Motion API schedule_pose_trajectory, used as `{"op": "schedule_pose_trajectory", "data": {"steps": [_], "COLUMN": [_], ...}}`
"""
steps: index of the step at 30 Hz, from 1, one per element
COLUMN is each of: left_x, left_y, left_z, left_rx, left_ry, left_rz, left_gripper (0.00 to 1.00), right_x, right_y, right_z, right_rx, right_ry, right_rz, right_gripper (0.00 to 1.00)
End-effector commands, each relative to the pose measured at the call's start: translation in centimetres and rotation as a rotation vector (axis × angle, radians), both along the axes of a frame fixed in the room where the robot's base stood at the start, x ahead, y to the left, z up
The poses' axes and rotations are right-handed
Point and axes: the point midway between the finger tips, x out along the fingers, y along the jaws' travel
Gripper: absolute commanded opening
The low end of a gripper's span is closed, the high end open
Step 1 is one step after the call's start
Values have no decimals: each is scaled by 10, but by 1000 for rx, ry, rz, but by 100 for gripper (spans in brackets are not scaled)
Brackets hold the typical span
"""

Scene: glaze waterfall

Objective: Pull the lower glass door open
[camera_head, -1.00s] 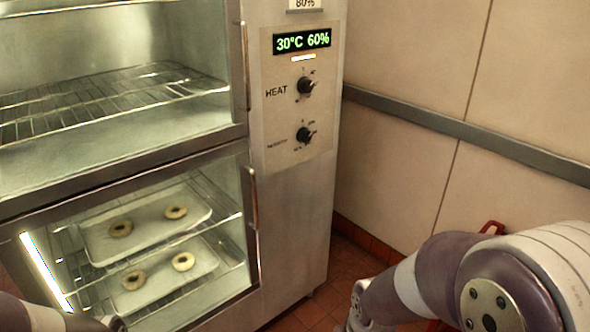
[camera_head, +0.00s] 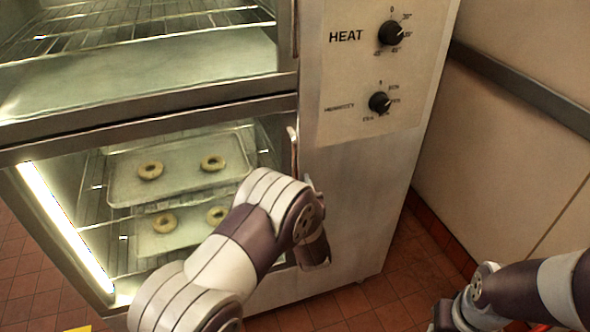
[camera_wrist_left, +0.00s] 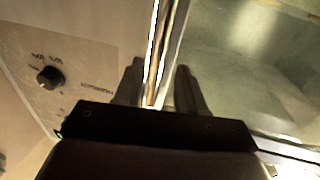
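The lower glass door (camera_head: 276,137) of the steel cabinet looks shut. Its upright handle (camera_head: 292,150) is at the right edge of the door. My left arm reaches across the door, and its wrist covers the lower part of the handle in the head view. In the left wrist view my left gripper (camera_wrist_left: 160,90) has its fingers apart, one on each side of the handle bar (camera_wrist_left: 166,40). I see no firm contact on both sides. My right arm is at the lower right, and its gripper's fingers cannot be made out.
Behind the glass, two trays (camera_head: 120,195) hold ring-shaped doughs (camera_head: 151,171). The control panel (camera_head: 350,80) with two knobs is right of the doors. A wall with a grey rail (camera_head: 520,85) stands at the right. Red floor tiles (camera_head: 395,285) show between cabinet and wall.

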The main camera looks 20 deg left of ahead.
Motion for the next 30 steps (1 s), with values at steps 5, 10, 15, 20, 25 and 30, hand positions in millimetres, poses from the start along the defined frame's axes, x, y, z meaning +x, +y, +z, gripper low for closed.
{"op": "schedule_pose_trajectory", "data": {"steps": [5, 10, 15, 20, 25, 30], "left_x": [35, 50, 52, 52, 52, 50], "left_y": [16, 22, 22, 22, 22, 19], "left_z": [1, 0, 0, 0, 0, 0], "left_rx": [0, 1, 0, 0, -1, 0], "left_ry": [0, 1, 2, 2, 2, 1], "left_rz": [2, 0, -1, -1, -1, -9], "left_gripper": [40, 40, 40, 17, 0, 0], "right_x": [0, 0, 0, 0, 0, 0], "right_y": [0, 0, 0, 0, 0, 0], "right_z": [4, 5, 5, 5, 5, 5], "right_rx": [0, 0, 0, 0, 0, 0], "right_ry": [0, 0, 0, 0, 0, 0], "right_rz": [0, 0, 0, 0, 0, 0], "right_gripper": [43, 43, 43, 43, 43, 43]}}
